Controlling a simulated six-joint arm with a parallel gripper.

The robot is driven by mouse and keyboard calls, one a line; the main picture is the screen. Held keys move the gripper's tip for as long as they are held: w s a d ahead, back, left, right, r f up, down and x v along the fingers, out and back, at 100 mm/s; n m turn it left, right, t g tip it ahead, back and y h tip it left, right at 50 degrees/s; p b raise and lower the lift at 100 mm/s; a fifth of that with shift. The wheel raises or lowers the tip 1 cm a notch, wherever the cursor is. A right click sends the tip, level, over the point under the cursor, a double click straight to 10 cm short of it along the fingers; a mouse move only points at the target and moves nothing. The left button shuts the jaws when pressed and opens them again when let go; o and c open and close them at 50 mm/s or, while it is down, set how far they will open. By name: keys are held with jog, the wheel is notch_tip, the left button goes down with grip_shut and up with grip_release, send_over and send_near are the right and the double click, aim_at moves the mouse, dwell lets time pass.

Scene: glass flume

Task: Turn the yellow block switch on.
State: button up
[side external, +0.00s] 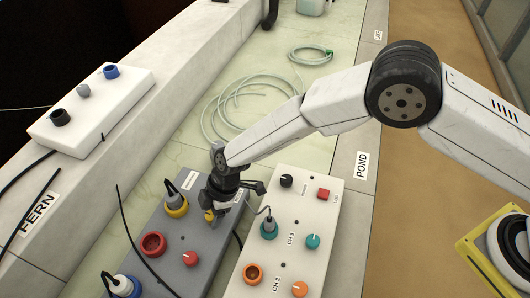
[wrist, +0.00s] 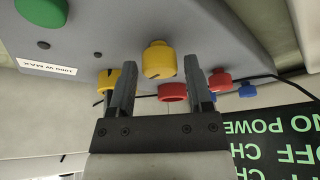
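The yellow switch knob (side external: 209,216) is on the grey block (side external: 208,256), below my gripper (side external: 222,203). In the wrist view the same yellow knob (wrist: 159,60) has a dark mark on its lower edge. It lies between the two fingertips of my gripper (wrist: 161,66), with a gap visible on each side. The fingers are open and hold nothing. In the side view the fingers partly hide the knob. Its pointer direction is hard to tell.
The grey block also has a yellow-ringed plug (side external: 176,205), a red socket (side external: 153,244), a red knob (side external: 190,258) and a blue plug (side external: 122,286). A cream block (side external: 262,240) with several controls stands close on the right. Thin black cables cross the area.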

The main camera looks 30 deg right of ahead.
grip_shut()
jog(key=shift+m+t, duration=0.9)
jog(key=shift+m, duration=1.3)
jog(key=shift+o, duration=1.8)
grip_release()
jog(key=shift+r, duration=0.1)
